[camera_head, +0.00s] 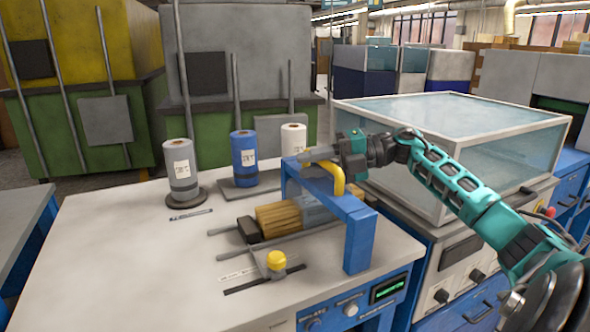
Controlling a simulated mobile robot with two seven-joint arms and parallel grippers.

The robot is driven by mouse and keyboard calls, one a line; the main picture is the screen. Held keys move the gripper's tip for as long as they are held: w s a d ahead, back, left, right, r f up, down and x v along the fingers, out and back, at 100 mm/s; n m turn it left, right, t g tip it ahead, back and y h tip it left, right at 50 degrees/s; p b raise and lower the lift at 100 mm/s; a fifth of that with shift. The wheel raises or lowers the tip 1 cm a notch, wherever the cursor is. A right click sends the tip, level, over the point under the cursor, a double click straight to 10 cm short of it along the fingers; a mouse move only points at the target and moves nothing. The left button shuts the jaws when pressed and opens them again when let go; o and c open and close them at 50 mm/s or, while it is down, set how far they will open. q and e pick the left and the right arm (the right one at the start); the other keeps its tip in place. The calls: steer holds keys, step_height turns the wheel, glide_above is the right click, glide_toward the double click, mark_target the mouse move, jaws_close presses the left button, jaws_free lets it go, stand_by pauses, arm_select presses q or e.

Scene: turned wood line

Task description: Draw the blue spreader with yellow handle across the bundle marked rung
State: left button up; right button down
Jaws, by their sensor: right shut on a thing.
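The blue spreader (358,222) is an arch-shaped frame with a bent yellow handle (338,180), standing over the wooden bundle (278,217) on the bench. My right gripper (318,156) reaches in from the right and is shut on the yellow handle at its upper end. The bundle lies on two grey rails, with a dark block at its left end. A translucent bluish sheet covers its right part, under the arch. Any rung marking is too small to read. My left gripper is out of view.
Grey (181,176), blue (244,160) and white (293,140) rolls stand behind the bundle. A pen (190,214) lies at left. A yellow knob (276,260) stands on a slot in front. A large clear-walled box (480,165) is at right. The left benchtop is clear.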

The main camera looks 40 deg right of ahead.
steer(key=shift+s+d, duration=0.2)
steer(key=shift+d, duration=0.5)
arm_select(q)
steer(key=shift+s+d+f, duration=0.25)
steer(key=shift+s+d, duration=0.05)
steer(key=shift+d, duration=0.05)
arm_select(e)
steer(key=shift+s+d, duration=0.1)
steer(key=shift+d, duration=0.1)
steer(key=c, duration=1.3)
jaws_free()
steer(key=shift+c, duration=0.2)
